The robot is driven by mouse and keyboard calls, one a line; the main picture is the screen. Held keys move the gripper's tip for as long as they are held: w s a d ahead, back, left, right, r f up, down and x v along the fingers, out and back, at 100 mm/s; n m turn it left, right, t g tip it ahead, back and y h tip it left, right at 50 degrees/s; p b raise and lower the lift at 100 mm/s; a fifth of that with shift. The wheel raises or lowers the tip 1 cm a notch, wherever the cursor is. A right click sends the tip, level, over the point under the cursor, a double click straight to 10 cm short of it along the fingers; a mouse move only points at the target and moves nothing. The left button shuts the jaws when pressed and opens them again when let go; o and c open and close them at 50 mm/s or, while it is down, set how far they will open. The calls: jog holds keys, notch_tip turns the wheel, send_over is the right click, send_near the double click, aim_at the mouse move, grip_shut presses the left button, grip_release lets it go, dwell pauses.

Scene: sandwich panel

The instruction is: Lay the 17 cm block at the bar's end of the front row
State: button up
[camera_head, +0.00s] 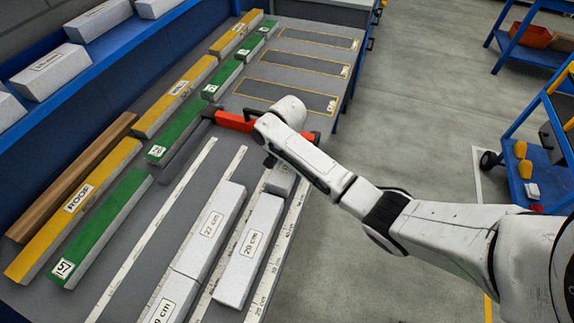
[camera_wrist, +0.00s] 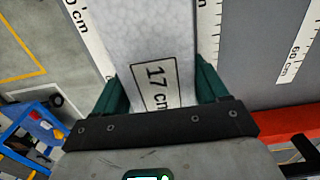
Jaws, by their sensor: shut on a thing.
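The 17 cm block (camera_wrist: 135,40) is white and speckled, and its label faces the camera in the wrist view. My gripper (camera_wrist: 160,92) is shut on it, one dark green finger on each side. In the head view the block (camera_head: 280,180) shows only partly below my arm, in line with the 20 cm block (camera_head: 250,250) and between two rulers. I cannot tell whether it touches the bench. The red bar (camera_head: 233,120) lies across the rows just beyond it, partly hidden by my wrist.
The 22 cm block (camera_head: 210,235) and another white block (camera_head: 172,298) lie in the row to the left. Green blocks (camera_head: 105,225) and yellow blocks (camera_head: 75,210) run along the bench further left. Marked empty bays (camera_head: 310,65) lie at the far end. Open floor is right.

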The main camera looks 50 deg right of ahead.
jog(key=shift+f, duration=0.15)
jog(key=o, duration=1.1)
notch_tip(320, 180, up, 11)
jog(key=shift+f, duration=0.1)
